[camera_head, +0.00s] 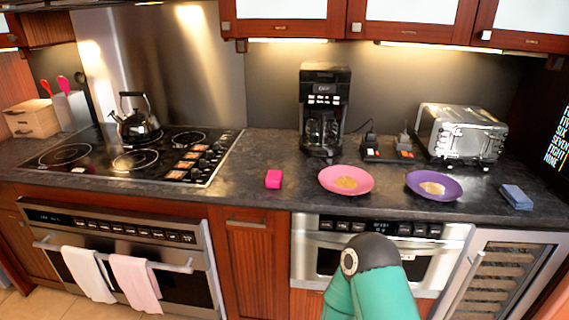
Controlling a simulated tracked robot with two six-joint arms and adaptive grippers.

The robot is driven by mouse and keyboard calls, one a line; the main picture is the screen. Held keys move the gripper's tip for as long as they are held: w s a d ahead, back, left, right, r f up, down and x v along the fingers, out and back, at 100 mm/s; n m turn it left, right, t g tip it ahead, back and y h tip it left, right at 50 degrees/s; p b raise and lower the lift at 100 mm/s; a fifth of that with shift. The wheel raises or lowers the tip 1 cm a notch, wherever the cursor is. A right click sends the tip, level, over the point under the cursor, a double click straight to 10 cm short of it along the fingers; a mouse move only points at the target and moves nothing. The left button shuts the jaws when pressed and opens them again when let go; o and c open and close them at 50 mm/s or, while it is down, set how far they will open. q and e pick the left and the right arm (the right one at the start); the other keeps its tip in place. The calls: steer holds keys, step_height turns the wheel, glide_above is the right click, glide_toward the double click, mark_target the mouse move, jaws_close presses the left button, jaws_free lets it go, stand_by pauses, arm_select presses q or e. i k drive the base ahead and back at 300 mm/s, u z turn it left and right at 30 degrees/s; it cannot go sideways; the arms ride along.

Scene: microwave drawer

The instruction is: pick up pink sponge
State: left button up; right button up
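The pink sponge (273,179) is a small bright block on the dark countertop, near its front edge, between the stovetop and the pink plate. Nothing touches it. Neither of my grippers can be seen. A green arm link of mine with a dark rounded joint rises from the bottom edge, right of centre, in front of the drawer-type microwave.
A pink plate (346,187) and a purple plate (447,194) hold tan and pale food. A blue sponge (516,197) lies at right. A coffee maker (323,108) and a toaster (460,134) stand behind. A kettle (136,119) sits on the stovetop (183,174).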

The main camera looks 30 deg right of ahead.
mark_target(274, 178)
steer(key=z, duration=0.55)
steer(key=i, duration=1.2)
steer(key=z, duration=0.95)
steer(key=k, duration=0.85)
steer(key=z, duration=0.2)
steer(key=i, duration=0.9)
steer(key=u, duration=0.1)
